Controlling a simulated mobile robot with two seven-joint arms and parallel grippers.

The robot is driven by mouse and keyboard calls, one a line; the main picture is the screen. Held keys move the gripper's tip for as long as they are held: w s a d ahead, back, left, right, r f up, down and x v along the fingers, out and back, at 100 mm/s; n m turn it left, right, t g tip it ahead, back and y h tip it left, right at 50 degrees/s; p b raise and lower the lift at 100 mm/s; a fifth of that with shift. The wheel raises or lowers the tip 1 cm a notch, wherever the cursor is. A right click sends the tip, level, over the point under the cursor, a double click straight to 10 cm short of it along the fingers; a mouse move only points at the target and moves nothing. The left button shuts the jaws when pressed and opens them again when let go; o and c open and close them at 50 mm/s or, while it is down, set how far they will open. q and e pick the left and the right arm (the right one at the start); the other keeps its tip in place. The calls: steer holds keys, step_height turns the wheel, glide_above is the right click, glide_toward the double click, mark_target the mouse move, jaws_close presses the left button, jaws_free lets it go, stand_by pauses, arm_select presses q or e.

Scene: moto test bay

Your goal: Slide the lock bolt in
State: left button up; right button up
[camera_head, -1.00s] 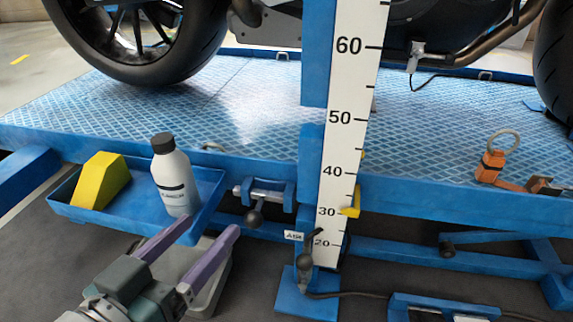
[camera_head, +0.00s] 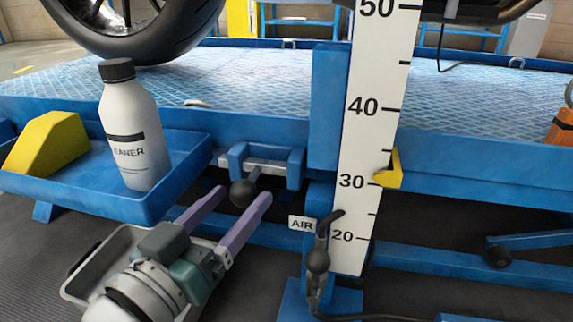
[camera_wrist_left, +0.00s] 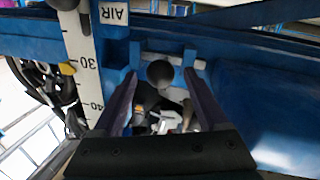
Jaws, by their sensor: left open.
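The lock bolt (camera_head: 268,167) is a grey bar running through a blue bracket (camera_head: 295,168) on the lift's side. A black ball knob (camera_head: 242,193) hangs from it on a short stem. My left gripper (camera_head: 245,193) is open, with its two purple fingers pointing up at the bolt from below. In the left wrist view the knob (camera_wrist_left: 160,73) sits in the gap between the fingertips (camera_wrist_left: 160,80). Both fingers look apart from the knob; I cannot tell how deep it sits between them. My right gripper is not in view.
A blue tray (camera_head: 88,192) with a yellow wedge (camera_head: 47,143) and a white cleaner bottle (camera_head: 134,130) stands left of the bolt. A height scale (camera_head: 367,130) and an AIR lever (camera_head: 320,245) stand to the right. A grey bin (camera_head: 82,272) is below the tray.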

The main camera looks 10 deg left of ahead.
mark_target(250, 181)
arm_select(q)
steer(key=shift+b+x, duration=0.55)
steer(key=shift+x, duration=0.85)
jaws_close()
stand_by(0.4)
